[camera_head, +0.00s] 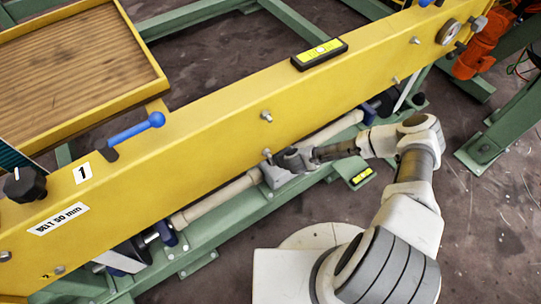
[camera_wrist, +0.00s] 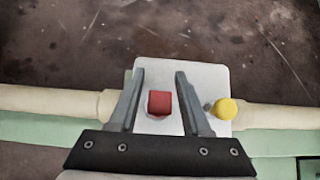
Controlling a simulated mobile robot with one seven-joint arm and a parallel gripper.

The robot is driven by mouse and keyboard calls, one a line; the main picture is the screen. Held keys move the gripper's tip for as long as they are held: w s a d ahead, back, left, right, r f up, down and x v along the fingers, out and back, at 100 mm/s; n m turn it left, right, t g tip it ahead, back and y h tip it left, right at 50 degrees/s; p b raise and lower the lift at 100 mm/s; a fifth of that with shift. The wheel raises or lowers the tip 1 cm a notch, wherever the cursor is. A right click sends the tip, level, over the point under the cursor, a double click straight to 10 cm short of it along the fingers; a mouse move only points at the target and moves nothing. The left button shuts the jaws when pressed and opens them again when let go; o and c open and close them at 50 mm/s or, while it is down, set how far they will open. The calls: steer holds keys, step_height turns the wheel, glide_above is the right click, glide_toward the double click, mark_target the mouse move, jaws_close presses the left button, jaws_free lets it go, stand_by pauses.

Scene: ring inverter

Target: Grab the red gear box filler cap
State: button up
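The red gear box filler cap (camera_wrist: 160,102) shows in the wrist view as a small squarish red block on a pale grey plate or housing (camera_wrist: 207,77). My gripper (camera_wrist: 160,73) is open, with one finger to the left of the cap and one to the right. Clear gaps show between both fingers and the cap, and nothing is held. Whether the fingertips are down at the cap's height, I cannot tell. In the head view my arm reaches the grey housing below the yellow beam, and the cap cannot be made out there.
A round yellow cap (camera_wrist: 225,109) sits just right of my right finger. Cream shaft covers (camera_wrist: 45,99) run out on both sides of the housing. The long yellow beam (camera_head: 205,138) passes close behind my gripper, above the green frame (camera_head: 245,215).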

jaws_close()
